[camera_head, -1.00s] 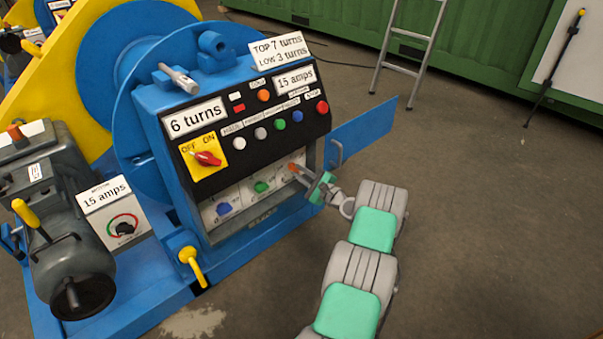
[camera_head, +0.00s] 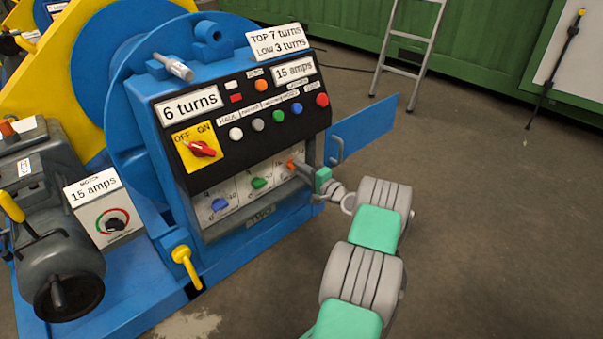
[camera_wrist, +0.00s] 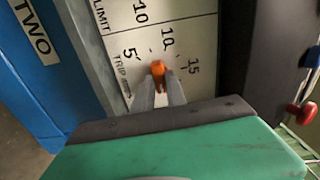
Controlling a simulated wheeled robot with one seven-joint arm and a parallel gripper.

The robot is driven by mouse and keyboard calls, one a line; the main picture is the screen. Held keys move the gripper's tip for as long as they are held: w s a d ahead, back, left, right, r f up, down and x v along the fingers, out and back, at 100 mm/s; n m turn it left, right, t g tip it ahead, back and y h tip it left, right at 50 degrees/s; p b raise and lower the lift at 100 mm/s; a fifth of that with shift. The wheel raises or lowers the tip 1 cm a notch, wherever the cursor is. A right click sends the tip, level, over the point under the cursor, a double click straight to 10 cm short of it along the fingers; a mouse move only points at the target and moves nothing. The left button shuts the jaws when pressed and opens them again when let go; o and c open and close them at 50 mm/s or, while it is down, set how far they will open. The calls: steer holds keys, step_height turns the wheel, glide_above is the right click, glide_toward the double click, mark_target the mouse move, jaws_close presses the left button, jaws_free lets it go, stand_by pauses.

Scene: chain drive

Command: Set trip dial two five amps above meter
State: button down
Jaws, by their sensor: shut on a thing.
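The trip dial is an orange knob (camera_wrist: 158,69) on a white plate with 5, 10 and 15 marked around it. In the head view it is the rightmost knob (camera_head: 291,165) in the recess below the black panel. My gripper (camera_wrist: 158,90) is shut on this knob. The fingers cover part of it, and I cannot tell exactly where it points. In the head view my gripper (camera_head: 300,169) reaches in from the right. The upper right display (camera_head: 294,70) on the panel reads 15 amps.
A green knob (camera_head: 260,183) and a blue knob (camera_head: 219,205) sit left of the trip dial. A blue door (camera_head: 362,129) stands open on the right. The box by the motor (camera_head: 93,187) also reads 15 amps. Open floor lies right of my arm.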

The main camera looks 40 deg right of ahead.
steer(key=shift+a+f+n+b, duration=0.15)
steer(key=shift+n+b, duration=0.85)
steer(key=shift+n, duration=0.8)
steer(key=c, duration=1.4)
jaws_free()
steer(key=shift+c, duration=0.2)
steer(key=shift+o, duration=0.4)
steer(key=s+p, duration=0.2)
steer(key=s, duration=0.6)
steer(key=shift+d+p, duration=0.2)
steer(key=shift+p, duration=0.1)
